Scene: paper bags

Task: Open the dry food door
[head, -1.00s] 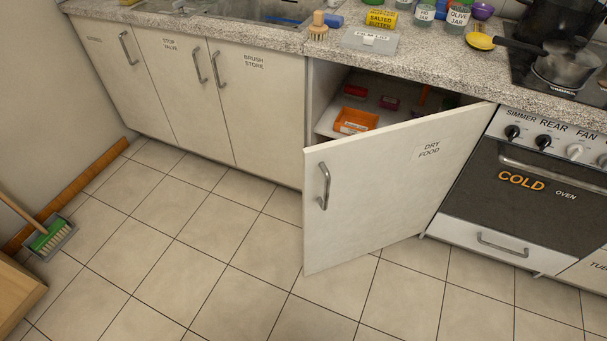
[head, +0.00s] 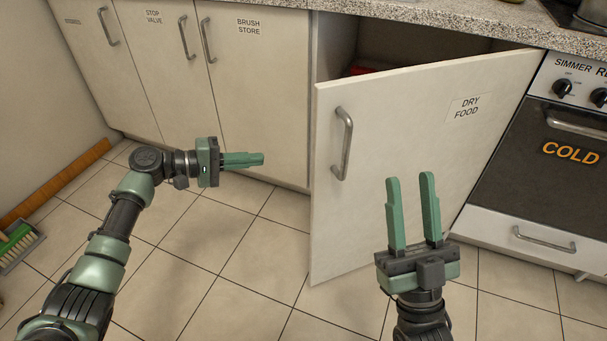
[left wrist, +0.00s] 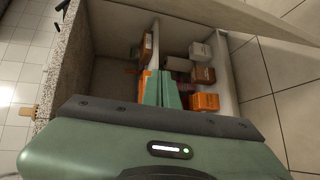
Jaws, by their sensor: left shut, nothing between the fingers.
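The white dry food door (head: 410,150) stands part open, swung out from its right side, with the dark cupboard opening (head: 400,42) behind it. Its metal handle (head: 343,145) is near the left edge and nothing holds it. My left gripper (head: 262,159) is shut and empty, left of the door's free edge, its fingers pointing right. In the left wrist view its fingers (left wrist: 165,90) point into the cupboard. My right gripper (head: 408,178) is open and empty in front of the door, fingers pointing up; I cannot tell whether it touches the panel.
Inside the cupboard, the left wrist view shows orange boxes (left wrist: 205,102) and brown and pale boxes on a shelf. The brush store door (head: 255,90) is shut on the left. The oven (head: 550,150) stands on the right. The tiled floor (head: 250,270) in front is clear.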

